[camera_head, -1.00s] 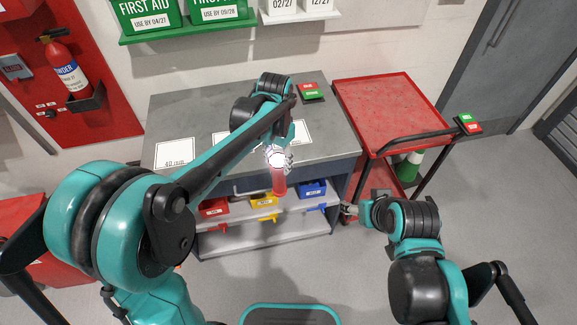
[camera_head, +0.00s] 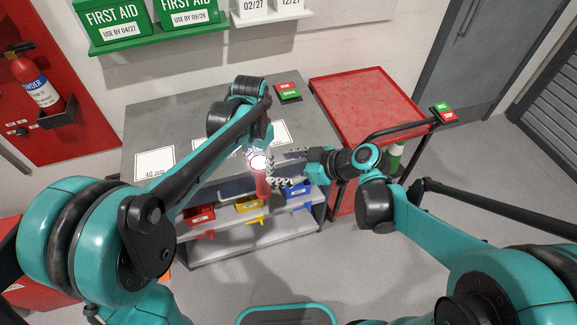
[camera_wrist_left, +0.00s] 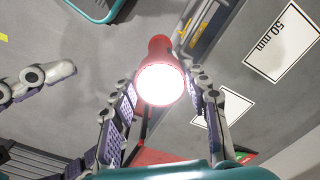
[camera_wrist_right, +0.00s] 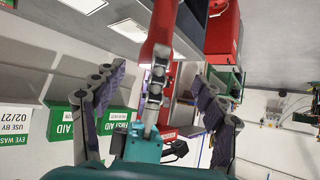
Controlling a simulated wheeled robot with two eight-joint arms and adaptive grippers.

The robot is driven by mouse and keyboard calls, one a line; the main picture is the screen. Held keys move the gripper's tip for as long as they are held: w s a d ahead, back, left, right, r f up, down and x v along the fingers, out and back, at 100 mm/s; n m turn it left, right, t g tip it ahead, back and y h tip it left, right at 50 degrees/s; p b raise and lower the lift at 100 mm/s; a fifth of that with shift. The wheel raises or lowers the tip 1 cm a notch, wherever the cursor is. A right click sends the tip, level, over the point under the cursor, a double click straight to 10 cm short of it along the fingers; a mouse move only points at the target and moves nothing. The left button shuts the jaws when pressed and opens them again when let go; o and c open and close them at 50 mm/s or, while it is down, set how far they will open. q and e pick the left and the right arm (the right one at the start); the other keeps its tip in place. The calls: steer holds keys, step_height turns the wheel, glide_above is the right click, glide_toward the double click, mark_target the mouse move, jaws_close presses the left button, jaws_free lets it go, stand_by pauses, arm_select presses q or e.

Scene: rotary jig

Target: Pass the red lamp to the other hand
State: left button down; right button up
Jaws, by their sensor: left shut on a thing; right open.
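The red lamp (camera_head: 262,184) is a red flashlight with a bright white lit end, held in front of the worktable. My left gripper (camera_head: 258,156) is shut on it near the lit end; in the left wrist view the lamp (camera_wrist_left: 158,82) shows between the fingers of the left gripper (camera_wrist_left: 160,92). My right gripper (camera_head: 277,173) is open, just right of the lamp. In the right wrist view the red body (camera_wrist_right: 161,32) runs between the open fingers of the right gripper (camera_wrist_right: 157,80), apart from both; their depth relative to it is unclear.
The grey worktable (camera_head: 150,118) stands behind, with white marked cards on it. Its lower shelf holds a red bin (camera_head: 200,214), a yellow bin (camera_head: 248,204) and a blue bin (camera_head: 298,189). A red-topped cart (camera_head: 368,103) stands to the right.

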mark_target(258, 168)
steer(key=x, duration=1)
steer(key=shift+a, duration=0.1)
arm_select(q)
steer(key=shift+w, duration=0.1)
arm_select(e)
steer(key=c, duration=1.3)
arm_select(q)
steer(key=c, duration=0.7)
jaws_free()
arm_select(e)
steer(key=shift+c, duration=0.2)
arm_select(q)
steer(key=shift+r, duration=0.1)
